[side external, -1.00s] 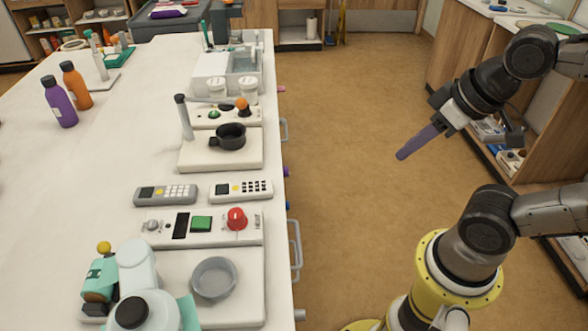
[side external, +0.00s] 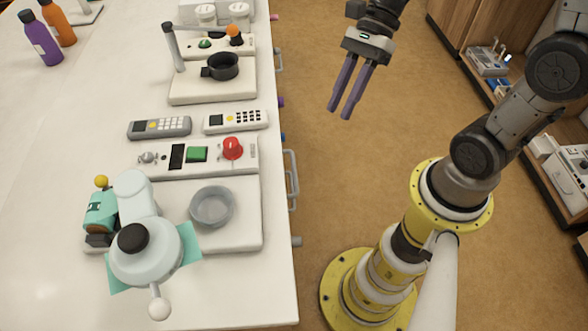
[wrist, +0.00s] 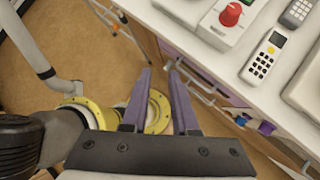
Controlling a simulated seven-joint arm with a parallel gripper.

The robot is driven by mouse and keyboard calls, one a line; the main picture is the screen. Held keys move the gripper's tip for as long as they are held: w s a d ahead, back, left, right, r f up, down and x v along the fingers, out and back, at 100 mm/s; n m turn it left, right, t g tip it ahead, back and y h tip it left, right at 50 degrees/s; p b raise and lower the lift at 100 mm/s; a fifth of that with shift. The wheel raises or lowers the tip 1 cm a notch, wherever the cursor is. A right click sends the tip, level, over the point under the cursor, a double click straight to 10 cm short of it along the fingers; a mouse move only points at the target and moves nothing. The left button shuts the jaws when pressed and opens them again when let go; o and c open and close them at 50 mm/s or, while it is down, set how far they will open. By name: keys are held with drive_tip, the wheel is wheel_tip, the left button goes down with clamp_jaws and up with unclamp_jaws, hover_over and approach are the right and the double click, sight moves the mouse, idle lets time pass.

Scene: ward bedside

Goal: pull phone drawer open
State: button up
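My gripper (side external: 340,112) is open and empty, its two purple fingers pointing down, in the air to the right of the white counter (side external: 80,170). In the wrist view my gripper (wrist: 158,72) has its fingers spread, with drawer fronts just beyond. A grey bar handle (side external: 291,180) sticks out from the counter's side; a bar handle (wrist: 200,86) shows beside the right finger in the wrist view. A grey phone (side external: 160,127) and a white phone (side external: 235,121) lie on the counter. The drawers look closed. I cannot tell which is the phone drawer.
A purple knob (side external: 281,102), a blue knob (side external: 283,137) and a grey knob (side external: 297,241) stick out along the counter's side. A control panel with a red knob (side external: 232,148) sits near the edge. The brown floor (side external: 330,180) beside the counter is clear.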

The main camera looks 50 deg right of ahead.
sight(294, 170)
drive_tip(key=w+d+f+m+t+y, duration=0.1)
drive_tip(key=w+d+f+m+y, duration=0.2)
drive_tip(key=f+m, duration=0.35)
drive_tip(key=w+d+f+m+t+y, duration=0.1)
drive_tip(key=w+d+f+m+y, duration=0.15)
drive_tip(key=f+m, duration=0.35)
drive_tip(key=s+d+f+m+t+y, duration=0.1)
drive_tip(key=s+d+f+m+t, duration=0.2)
drive_tip(key=f+m, duration=0.55)
drive_tip(key=shift+t, duration=0.7)
drive_tip(key=x, duration=1.4)
drive_tip(key=shift+s+a, duration=0.1)
drive_tip(key=shift+a, duration=0.05)
drive_tip(key=shift+c, duration=0.3)
clamp_jaws()
